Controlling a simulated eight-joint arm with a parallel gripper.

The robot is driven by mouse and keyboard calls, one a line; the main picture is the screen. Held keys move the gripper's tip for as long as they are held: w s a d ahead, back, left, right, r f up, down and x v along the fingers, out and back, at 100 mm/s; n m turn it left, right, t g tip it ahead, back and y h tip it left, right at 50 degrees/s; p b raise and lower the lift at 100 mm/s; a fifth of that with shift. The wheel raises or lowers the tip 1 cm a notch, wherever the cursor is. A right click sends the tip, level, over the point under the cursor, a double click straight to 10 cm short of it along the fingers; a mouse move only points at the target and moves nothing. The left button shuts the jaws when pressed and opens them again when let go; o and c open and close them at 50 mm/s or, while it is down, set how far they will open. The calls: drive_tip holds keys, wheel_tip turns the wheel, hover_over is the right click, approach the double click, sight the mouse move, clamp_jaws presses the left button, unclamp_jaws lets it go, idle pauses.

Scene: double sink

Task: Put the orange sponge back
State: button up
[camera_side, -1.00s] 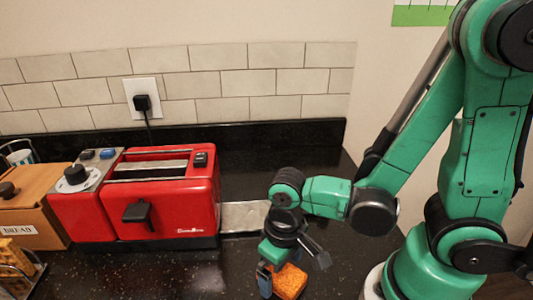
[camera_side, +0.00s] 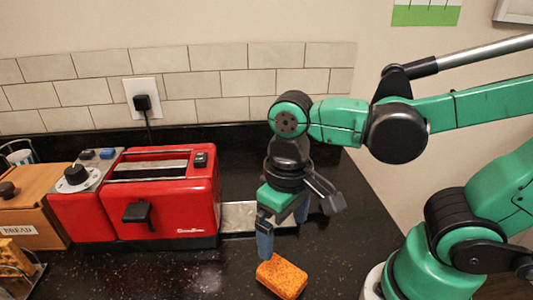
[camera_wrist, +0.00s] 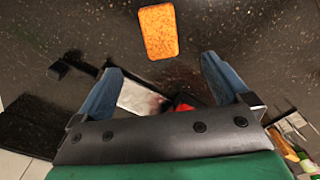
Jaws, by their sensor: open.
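The orange sponge (camera_side: 282,276) lies flat on the dark speckled counter, to the right of the toaster's front. It also shows in the wrist view (camera_wrist: 158,31), beyond my fingertips at the top centre. My gripper (camera_side: 283,238) is above and behind the sponge in the side view, fingers pointing down and apart. In the wrist view my gripper (camera_wrist: 162,65) has its two blue fingers spread wide with nothing between them. The sponge is clear of both fingers.
A red toaster (camera_side: 165,195) stands left of my gripper. A flat silver tray (camera_side: 240,217) lies on the counter beside it, partly behind my gripper. A wooden bread box (camera_side: 35,205) and a wire rack (camera_side: 18,270) are at far left. The counter around the sponge is free.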

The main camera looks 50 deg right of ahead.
drive_tip(key=w+d+r+t, duration=0.2)
drive_tip(key=w+d+t, duration=0.4)
drive_tip(key=w+t, duration=0.1)
drive_tip(key=shift+d+r, duration=0.2)
drive_tip(key=shift+d, duration=0.15)
idle(0.4)
